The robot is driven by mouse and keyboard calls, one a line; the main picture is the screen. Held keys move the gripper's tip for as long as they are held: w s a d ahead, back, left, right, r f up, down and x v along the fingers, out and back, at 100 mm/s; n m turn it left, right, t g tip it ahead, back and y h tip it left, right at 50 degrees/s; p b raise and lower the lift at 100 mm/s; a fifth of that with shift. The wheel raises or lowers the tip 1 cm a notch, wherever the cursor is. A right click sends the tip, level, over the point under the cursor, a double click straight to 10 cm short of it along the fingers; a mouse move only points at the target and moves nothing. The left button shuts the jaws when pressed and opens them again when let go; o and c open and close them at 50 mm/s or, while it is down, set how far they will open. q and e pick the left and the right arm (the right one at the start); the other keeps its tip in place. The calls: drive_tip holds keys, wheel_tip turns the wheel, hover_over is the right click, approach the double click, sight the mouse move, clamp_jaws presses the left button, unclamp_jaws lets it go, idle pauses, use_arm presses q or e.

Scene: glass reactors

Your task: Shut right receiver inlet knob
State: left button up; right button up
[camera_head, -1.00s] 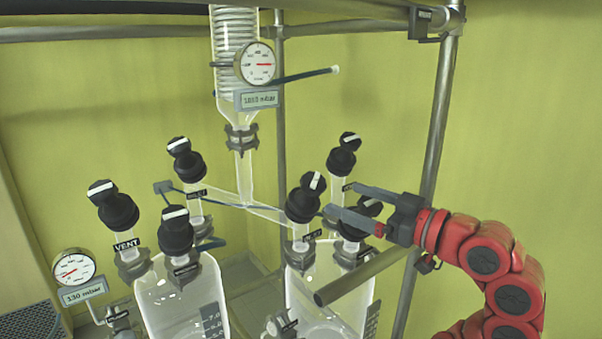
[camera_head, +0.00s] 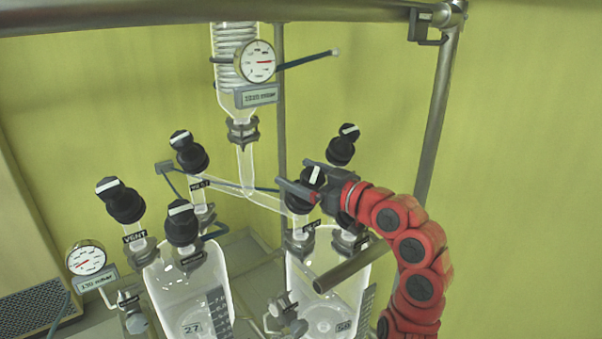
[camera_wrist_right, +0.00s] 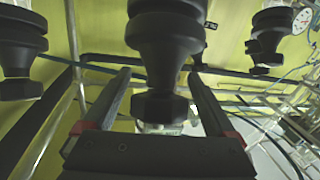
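The right receiver (camera_head: 352,268) is a clear glass vessel with black knobs on its necks. Its front-left knob (camera_head: 314,176), black with a white stripe, stands above a neck with a small label too small to read, so I cannot confirm that it is the inlet. My right gripper (camera_head: 296,174) reaches in from the right with one finger on each side of this knob. In the right wrist view, the open fingers (camera_wrist_right: 159,76) flank a black knob (camera_wrist_right: 165,55), with gaps visible on both sides. My left gripper is not in view.
Another knob (camera_head: 340,146) stands just behind the gripper, and one beside it is partly hidden by my arm. A grey horizontal bar (camera_head: 350,267) crosses before the right receiver. The left receiver (camera_head: 188,290) with its knobs stands to the left. A condenser gauge (camera_head: 257,62) hangs above.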

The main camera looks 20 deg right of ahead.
drive_tip(key=c, duration=1.3)
drive_tip(key=shift+f+m+h, duration=0.1)
drive_tip(key=shift+m+h, duration=0.3)
drive_tip(key=shift+m, duration=0.2)
